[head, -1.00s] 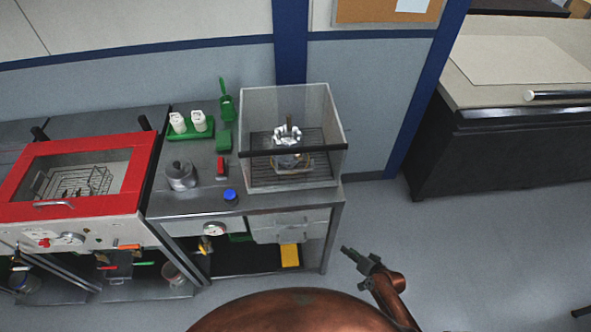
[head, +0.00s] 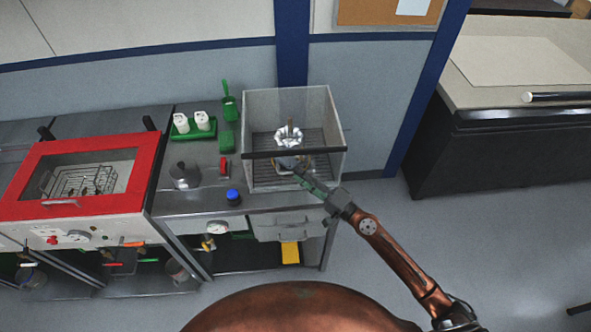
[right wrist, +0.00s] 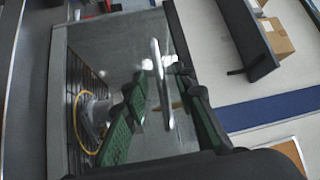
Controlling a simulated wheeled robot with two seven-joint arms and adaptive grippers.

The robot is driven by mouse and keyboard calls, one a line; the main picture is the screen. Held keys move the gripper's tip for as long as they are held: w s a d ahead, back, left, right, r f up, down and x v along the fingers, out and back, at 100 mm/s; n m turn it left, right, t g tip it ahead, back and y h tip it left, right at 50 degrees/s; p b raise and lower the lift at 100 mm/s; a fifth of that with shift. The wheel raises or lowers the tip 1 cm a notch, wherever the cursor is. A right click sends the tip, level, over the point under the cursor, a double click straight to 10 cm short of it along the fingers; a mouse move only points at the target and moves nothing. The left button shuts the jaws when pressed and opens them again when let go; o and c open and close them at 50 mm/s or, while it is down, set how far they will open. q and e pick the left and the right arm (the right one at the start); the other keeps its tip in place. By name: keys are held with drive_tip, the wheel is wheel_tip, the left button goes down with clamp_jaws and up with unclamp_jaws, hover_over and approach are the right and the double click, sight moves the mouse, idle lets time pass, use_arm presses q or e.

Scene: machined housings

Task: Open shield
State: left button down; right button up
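My right gripper (head: 306,180) is at the shield's front, just below the dark bar in the picture. In the right wrist view the green-padded fingers of the right gripper (right wrist: 162,90) are apart, with a pale bar (right wrist: 160,80) showing between them. Contact cannot be told. My left gripper is not in view.
Left of the shield, the bench holds a green tray (head: 182,133) with white bottles, a metal pot (head: 184,176), a red item (head: 223,167) and a blue-capped container (head: 233,197). A red-framed oven (head: 22,208) stands farther left. Floor is clear at right.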

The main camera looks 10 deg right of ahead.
drive_tip(key=shift+p+x, duration=0.35)
drive_tip(key=shift+x, duration=1.15)
clamp_jaws()
